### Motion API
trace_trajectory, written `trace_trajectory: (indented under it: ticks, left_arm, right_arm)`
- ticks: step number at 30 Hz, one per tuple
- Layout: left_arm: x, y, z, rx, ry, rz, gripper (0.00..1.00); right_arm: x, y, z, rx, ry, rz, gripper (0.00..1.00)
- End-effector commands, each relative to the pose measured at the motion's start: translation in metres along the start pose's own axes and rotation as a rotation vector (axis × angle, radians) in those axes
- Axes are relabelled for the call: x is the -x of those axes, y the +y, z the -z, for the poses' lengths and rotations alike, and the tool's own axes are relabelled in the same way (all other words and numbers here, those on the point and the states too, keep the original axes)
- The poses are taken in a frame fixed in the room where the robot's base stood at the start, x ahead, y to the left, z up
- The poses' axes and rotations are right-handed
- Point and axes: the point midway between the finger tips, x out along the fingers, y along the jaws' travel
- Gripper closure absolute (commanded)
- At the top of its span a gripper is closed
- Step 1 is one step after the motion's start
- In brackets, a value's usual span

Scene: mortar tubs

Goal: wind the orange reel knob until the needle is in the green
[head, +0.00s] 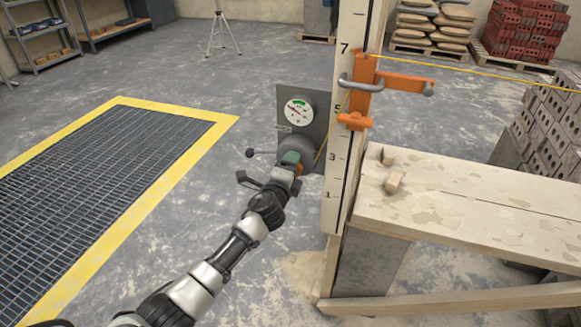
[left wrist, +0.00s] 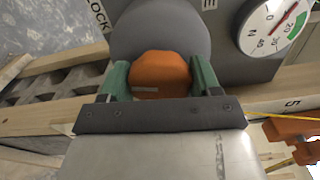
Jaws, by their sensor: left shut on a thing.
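The orange reel knob (left wrist: 160,72) sits on the front of a round grey reel housing (left wrist: 160,30). My left gripper (left wrist: 162,82) is shut on the knob, with one green fingertip on each side of it. In the head view my left gripper (head: 291,160) covers nearly all of the knob. The round white gauge (head: 299,110) is on the grey plate above the reel and has a green arc at its top. The gauge also shows in the left wrist view (left wrist: 272,28). A thin reddish needle shows on its face, but its exact reading is too small to tell. My right gripper is not in view.
A white graduated post (head: 345,140) with orange clamps (head: 362,90) stands just right of the plate. A yellow line runs from it to the right. A mortar-spotted plank wall top (head: 450,210) is at the right. A yellow-edged floor grate (head: 110,180) lies left.

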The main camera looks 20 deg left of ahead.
Motion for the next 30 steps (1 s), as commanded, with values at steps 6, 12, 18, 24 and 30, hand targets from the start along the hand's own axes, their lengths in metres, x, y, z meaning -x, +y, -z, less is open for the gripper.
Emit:
trace_trajectory:
  ticks: [6,12,18,24,30]
  left_arm:
    - [0.0003,0.0013,0.0009,-0.061,0.001,-0.002,0.61]
    - [0.0004,0.0015,0.0010,-0.076,0.001,-0.003,0.61]
    - [0.0004,0.0017,0.0011,-0.076,0.001,-0.003,0.61]
    - [0.0004,0.0017,0.0010,-0.075,0.001,-0.003,0.23]
    - [0.0002,0.0008,0.0006,-0.074,0.000,-0.002,0.11]
  right_arm:
    - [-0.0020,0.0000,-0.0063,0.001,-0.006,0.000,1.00]
    - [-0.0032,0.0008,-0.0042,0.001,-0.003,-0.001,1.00]
    - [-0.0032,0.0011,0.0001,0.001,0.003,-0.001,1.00]
    - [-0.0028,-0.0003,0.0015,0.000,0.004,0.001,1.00]
    - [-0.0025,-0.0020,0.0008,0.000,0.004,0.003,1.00]
